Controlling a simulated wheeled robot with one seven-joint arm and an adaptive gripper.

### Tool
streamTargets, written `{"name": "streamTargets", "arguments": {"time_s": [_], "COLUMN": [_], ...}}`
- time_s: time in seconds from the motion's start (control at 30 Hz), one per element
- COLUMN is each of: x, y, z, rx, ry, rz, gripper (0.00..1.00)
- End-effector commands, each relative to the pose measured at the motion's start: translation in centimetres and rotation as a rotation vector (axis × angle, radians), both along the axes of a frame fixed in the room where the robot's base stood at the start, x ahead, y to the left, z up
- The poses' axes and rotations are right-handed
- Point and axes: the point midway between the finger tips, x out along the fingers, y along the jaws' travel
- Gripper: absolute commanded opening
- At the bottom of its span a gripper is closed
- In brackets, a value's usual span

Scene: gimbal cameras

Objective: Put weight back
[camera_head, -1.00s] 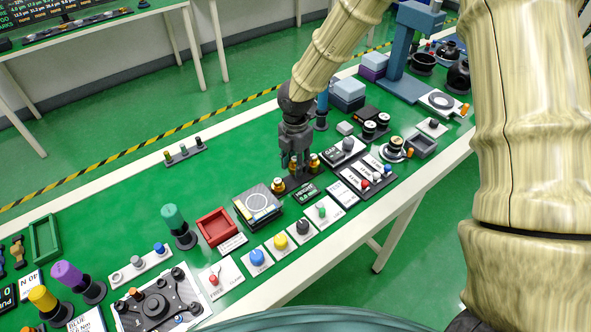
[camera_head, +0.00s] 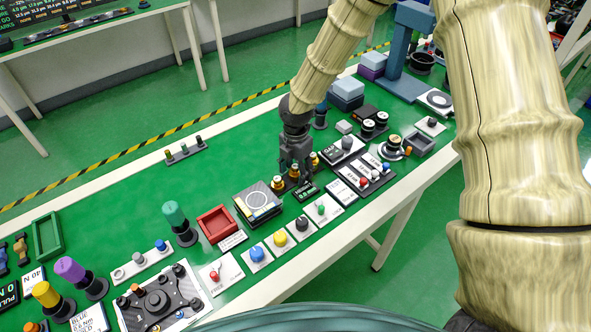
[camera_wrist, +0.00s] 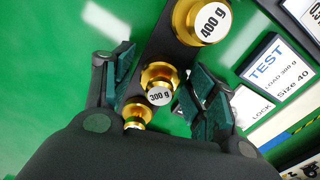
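Gold weights stand in a row on a dark rack, seen in the wrist view. The 300 g weight (camera_wrist: 158,86) is in the middle, the larger 400 g weight (camera_wrist: 207,20) is beyond it, and a smaller gold weight (camera_wrist: 136,115) is nearer, its label not readable. My gripper (camera_wrist: 160,85) is open, with one finger on each side of the 300 g weight and green showing between the left finger and the weight. In the head view my gripper (camera_head: 298,172) is low over the rack, partly hiding it; a gold weight (camera_head: 278,183) shows to its left.
A TEST card (camera_wrist: 271,62) reading load 300 g lies right of the rack. In the head view a scale-like device (camera_head: 258,202), a red tray (camera_head: 216,223) and coloured knobs (camera_head: 257,254) stand nearby. The green table behind the rack is mostly clear.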

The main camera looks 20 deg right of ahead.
Motion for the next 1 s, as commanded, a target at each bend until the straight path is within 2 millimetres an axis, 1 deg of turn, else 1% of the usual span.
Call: {"name": "streamTargets", "arguments": {"time_s": [0.37, 0.57, 0.67, 1.0], "x": [-0.1, 0.0, 0.1, 0.0], "y": [0.0, 0.0, 0.0, 0.0], "z": [0.0, 0.9, 2.1, 7.6], "rx": [-0.001, 0.001, 0.001, 0.001], "ry": [0.001, -0.001, -0.002, -0.002], "rz": [0.000, -0.001, -0.001, 0.000], "gripper": [0.58, 0.58, 0.58, 0.58]}}
